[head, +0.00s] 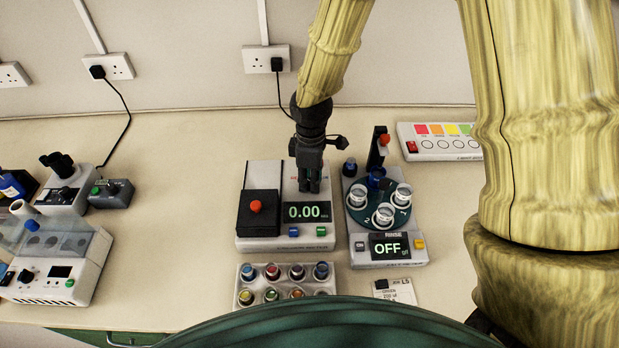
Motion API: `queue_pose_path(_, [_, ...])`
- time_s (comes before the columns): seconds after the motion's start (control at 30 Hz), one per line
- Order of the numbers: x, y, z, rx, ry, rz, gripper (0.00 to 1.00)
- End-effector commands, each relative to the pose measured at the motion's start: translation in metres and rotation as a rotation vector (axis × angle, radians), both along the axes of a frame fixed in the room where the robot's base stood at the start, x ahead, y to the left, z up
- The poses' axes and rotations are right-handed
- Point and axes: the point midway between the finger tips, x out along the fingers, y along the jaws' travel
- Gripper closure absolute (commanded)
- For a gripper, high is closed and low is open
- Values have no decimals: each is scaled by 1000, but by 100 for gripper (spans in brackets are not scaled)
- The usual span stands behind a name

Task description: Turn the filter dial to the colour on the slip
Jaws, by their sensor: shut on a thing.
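A white and grey meter (285,245) stands mid-bench, with a lit display reading 0.00 and a black block with a red knob on its left. My gripper (309,187) points down onto the meter's upper right, just behind the display. Its fingers are shut on the filter dial there. The gripper hides the dial, so its setting cannot be read; only small coloured marks show beside the fingers. A white paper slip (402,293) lies at the front right, a small dark piece on its corner. Its print is too small to read surely.
A rinse unit (390,250) reading OFF, with several clear cups, stands close on the right. A rack (245,294) of coloured-cap vials sits in front. A colour-strip panel (439,147) lies behind right. Other instruments (55,262) stand left; bench between is clear.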

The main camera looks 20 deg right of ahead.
Motion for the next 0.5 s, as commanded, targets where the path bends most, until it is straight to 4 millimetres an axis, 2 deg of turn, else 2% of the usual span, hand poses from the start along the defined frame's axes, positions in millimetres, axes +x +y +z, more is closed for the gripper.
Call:
queue_pose_path(0.27, [1, -1, 1, -1, -2, -88, 100])
queue_pose_path(0.5, [1, 0, 2, 1, -2, -264, 100])
